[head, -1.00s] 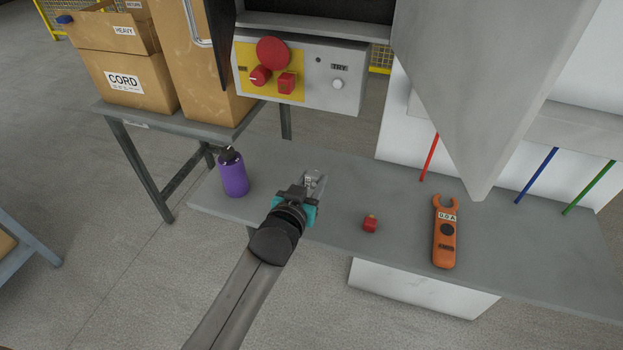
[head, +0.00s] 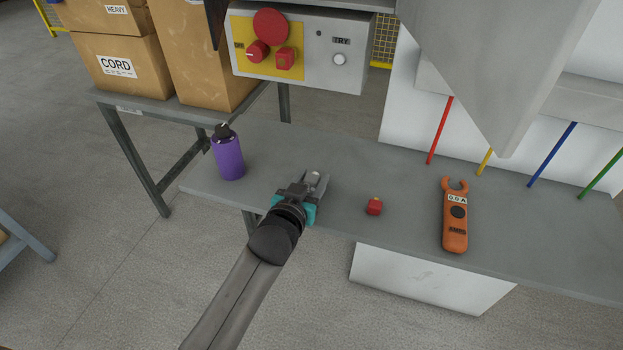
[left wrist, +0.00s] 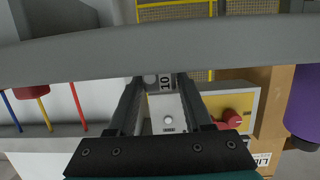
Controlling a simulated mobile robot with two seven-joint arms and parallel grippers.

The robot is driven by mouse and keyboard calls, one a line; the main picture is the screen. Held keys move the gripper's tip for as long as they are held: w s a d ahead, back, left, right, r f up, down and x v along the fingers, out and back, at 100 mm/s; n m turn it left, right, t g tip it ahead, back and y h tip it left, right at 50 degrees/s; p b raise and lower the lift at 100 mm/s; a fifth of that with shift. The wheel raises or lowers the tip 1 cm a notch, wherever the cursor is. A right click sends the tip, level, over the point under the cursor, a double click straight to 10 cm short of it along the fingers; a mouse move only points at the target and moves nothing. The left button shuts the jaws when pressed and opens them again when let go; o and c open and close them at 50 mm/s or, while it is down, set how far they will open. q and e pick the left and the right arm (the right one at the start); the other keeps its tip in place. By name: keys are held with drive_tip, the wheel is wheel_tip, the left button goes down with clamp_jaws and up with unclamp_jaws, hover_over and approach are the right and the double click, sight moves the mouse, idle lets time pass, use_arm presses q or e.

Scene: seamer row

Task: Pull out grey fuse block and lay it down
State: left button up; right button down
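My left gripper (head: 317,183) is over the front part of the grey workbench, between the purple bottle and the small red object. Its fingers are closed around a small grey block with a "10" label, which I take for the grey fuse block (left wrist: 160,82). In the left wrist view the block fills the gap between the fingertips (left wrist: 159,88). In the head view it is small and hard to make out, and I cannot tell its exact height over the bench. My right gripper is not in view.
The grey bench (head: 410,210) holds a purple bottle (head: 228,158), a small red object (head: 374,206) and an orange clamp meter (head: 455,225). A control box (head: 320,80) with red controls is behind. A grey hood (head: 490,60) overhangs on the right. Bare bench lies around the red object.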

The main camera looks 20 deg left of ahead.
use_arm(q)
drive_tip(key=o, duration=0.4)
drive_tip(key=shift+c, duration=0.2)
drive_tip(key=shift+s, duration=0.1)
drive_tip(key=p+v, duration=0.3)
drive_tip(key=v, duration=1.2)
